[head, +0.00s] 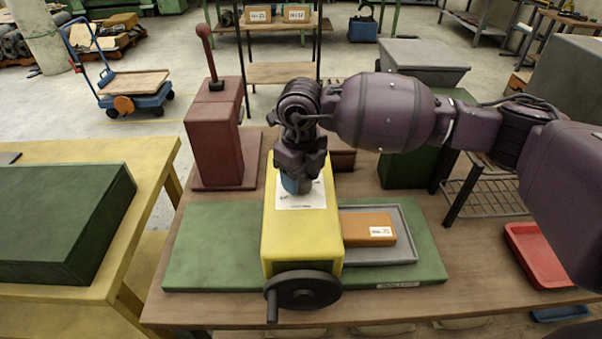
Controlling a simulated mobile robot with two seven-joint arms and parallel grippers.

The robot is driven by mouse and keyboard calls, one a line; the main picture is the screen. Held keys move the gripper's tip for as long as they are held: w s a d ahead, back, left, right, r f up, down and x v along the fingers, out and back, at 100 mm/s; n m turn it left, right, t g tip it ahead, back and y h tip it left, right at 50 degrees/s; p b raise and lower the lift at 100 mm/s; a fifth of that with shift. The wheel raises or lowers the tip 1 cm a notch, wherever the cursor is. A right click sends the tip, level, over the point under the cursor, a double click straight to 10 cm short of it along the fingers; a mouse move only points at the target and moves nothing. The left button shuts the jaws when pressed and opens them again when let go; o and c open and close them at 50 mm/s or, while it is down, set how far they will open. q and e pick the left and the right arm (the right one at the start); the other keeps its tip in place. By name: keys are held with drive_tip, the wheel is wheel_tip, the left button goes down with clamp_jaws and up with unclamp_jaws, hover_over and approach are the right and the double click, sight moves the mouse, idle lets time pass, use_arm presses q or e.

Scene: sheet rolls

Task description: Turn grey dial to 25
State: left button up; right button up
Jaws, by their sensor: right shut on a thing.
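The grey dial (297,185) sits on top of a yellow machine housing (290,235), over a white paper scale plate (316,196). My right gripper (298,178) comes down from above and is shut on the dial. The gripper hides most of the dial and part of the scale, so the dial's setting and the numbers cannot be read. A dark handwheel (302,290) with a crank handle is on the front of the housing. My left gripper is not in view.
The housing stands on a green base plate (215,245) on a wooden table. A grey tray (405,245) with an orange box (368,229) is on its right. A red lever machine (215,135) stands back left, a red tray (540,255) far right.

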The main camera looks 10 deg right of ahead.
drive_tip(key=shift+r+m, duration=0.15)
drive_tip(key=shift+m, duration=0.75)
drive_tip(key=shift+w, duration=0.1)
drive_tip(key=o, duration=0.7)
drive_tip(key=shift+o, duration=1.2)
